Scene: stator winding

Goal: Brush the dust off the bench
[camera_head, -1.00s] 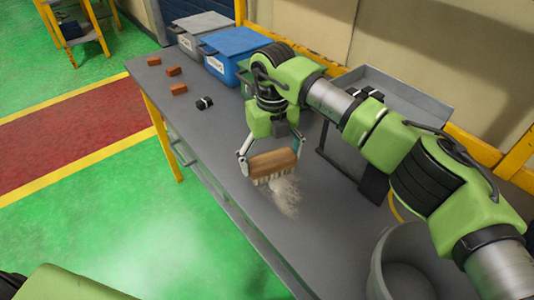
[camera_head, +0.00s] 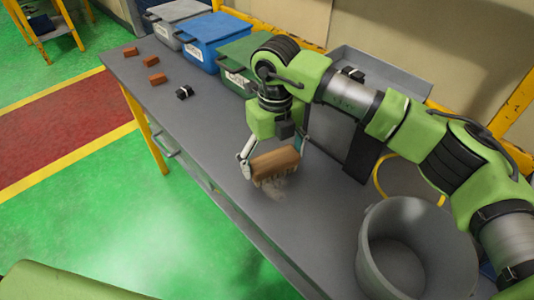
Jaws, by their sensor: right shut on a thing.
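My right gripper (camera_head: 274,160) is shut on a brush with a brown wooden back (camera_head: 276,164). Its bristles point down at the grey bench (camera_head: 215,140), low over or touching the top. A pale patch of dust (camera_head: 276,190) lies on the bench at the brush's front edge, partly hidden by the bristles. My left gripper is out of view; a green part of my own body shows at the lower left.
Several small orange-brown blocks (camera_head: 153,60) and a black part (camera_head: 183,92) lie at the bench's far left. Grey (camera_head: 180,14), blue (camera_head: 203,40) and green (camera_head: 236,55) bins line the back. A grey tray stand (camera_head: 395,65) is behind my right arm.

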